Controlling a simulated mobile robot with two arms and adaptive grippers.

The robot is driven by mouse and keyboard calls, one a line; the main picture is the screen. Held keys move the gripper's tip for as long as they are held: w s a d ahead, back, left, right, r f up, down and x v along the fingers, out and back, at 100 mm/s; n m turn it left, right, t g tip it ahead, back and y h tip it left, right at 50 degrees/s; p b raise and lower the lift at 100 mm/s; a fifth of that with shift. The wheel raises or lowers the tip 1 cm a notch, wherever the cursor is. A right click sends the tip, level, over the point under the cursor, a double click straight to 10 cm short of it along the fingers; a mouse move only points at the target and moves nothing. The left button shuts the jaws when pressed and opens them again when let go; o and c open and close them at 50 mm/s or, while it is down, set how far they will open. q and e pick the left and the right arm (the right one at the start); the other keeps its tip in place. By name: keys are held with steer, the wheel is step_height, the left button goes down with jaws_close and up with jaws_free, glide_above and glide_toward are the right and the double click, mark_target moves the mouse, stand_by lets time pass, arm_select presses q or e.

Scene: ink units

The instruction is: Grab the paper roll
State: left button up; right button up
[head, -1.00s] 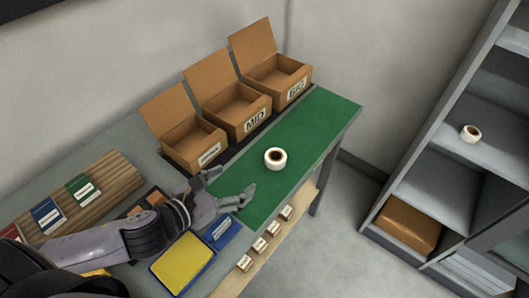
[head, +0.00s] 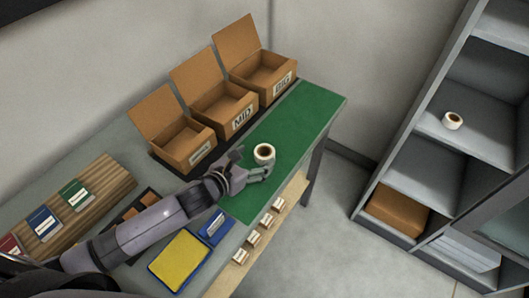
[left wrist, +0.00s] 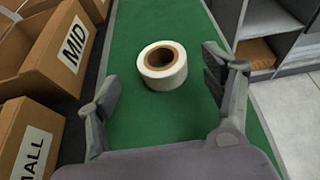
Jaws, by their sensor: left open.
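A white paper roll (head: 264,153) with a brown core stands on the green mat (head: 305,108) on the table. It also shows in the left wrist view (left wrist: 163,76), ahead of and between the open fingers. My left gripper (head: 254,163) is open and empty, just short of the roll and apart from it in the wrist view. Its two fingers (left wrist: 165,95) show on either side of the mat. A second white roll (head: 452,121) lies on a shelf at the right. My right gripper is not in view.
Open cardboard boxes stand along the back, including the MID box (head: 225,110) and the BIG box (head: 265,72). A yellow pad (head: 180,258) and a blue item (head: 214,228) lie at the front. Small labelled boxes (head: 254,240) line a lower ledge. The mat's far end is clear.

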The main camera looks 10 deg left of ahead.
mark_target(268, 149)
arm_select(q)
steer(key=x, duration=0.4)
steer(key=shift+d+p, duration=0.1)
steer(key=shift+p, duration=0.2)
steer(key=c, duration=1.3)
